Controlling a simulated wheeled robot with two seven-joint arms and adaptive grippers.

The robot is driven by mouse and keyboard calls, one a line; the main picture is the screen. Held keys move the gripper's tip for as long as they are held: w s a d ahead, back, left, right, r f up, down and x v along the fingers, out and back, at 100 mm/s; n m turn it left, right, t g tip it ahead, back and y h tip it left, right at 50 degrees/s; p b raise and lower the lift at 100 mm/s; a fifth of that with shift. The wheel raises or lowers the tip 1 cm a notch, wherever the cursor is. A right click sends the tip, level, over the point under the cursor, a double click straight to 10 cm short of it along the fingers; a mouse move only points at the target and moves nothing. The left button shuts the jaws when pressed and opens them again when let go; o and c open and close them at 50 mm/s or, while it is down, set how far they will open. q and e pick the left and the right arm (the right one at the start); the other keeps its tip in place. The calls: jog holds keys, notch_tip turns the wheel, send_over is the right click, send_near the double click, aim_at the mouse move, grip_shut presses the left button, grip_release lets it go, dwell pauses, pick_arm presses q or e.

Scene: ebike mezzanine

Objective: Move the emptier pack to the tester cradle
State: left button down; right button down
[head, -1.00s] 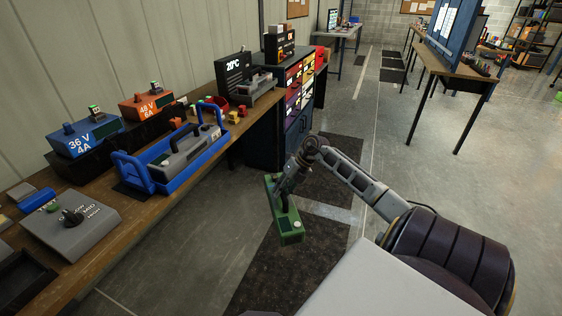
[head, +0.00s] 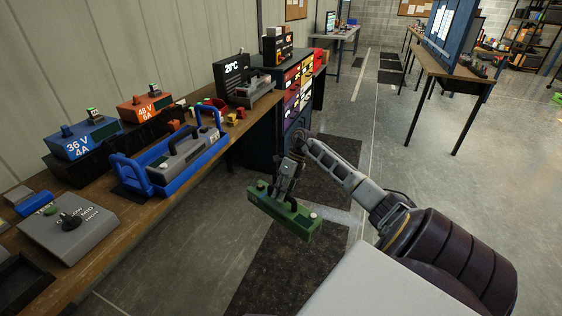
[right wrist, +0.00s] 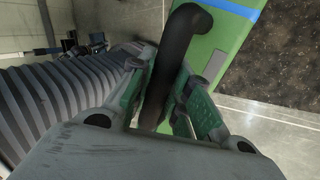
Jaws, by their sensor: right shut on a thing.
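A green pack (head: 285,214) hangs in the air over the floor, to the right of the bench. My right gripper (head: 283,193) is shut on its handle from above. In the right wrist view the dark curved handle (right wrist: 170,70) lies between the fingers, with the green pack body (right wrist: 215,50) beyond. A grey tester box with a knob (head: 70,226) sits at the near left of the bench. A dark tray (head: 22,283) beside it is cut by the frame edge. I cannot tell whether that tray is the tester cradle. My left gripper is not in view.
A blue carrier (head: 170,184) with a grey pack (head: 188,150) stands on the wooden bench. Blue 36 V (head: 85,140) and orange 48 V (head: 147,106) chargers stand behind. A 20°C unit (head: 235,80) is farther back. Open floor lies between bench and arm.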

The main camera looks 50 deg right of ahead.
jog(key=n+g, duration=0.1)
jog(key=n, duration=0.1)
jog(key=n+g, duration=0.2)
jog(key=n, duration=0.1)
jog(key=shift+s+r+n+h, duration=0.2)
jog(key=shift+r+n+h, duration=0.1)
jog(key=shift+h, duration=0.1)
jog(key=shift+s+n+g+h, duration=0.15)
jog(key=shift+n+g+h, duration=0.55)
jog(key=shift+n, duration=0.8)
jog(key=shift+s+n+g, duration=0.1)
jog(key=shift+n+g, duration=0.2)
jog(key=shift+n, duration=0.3)
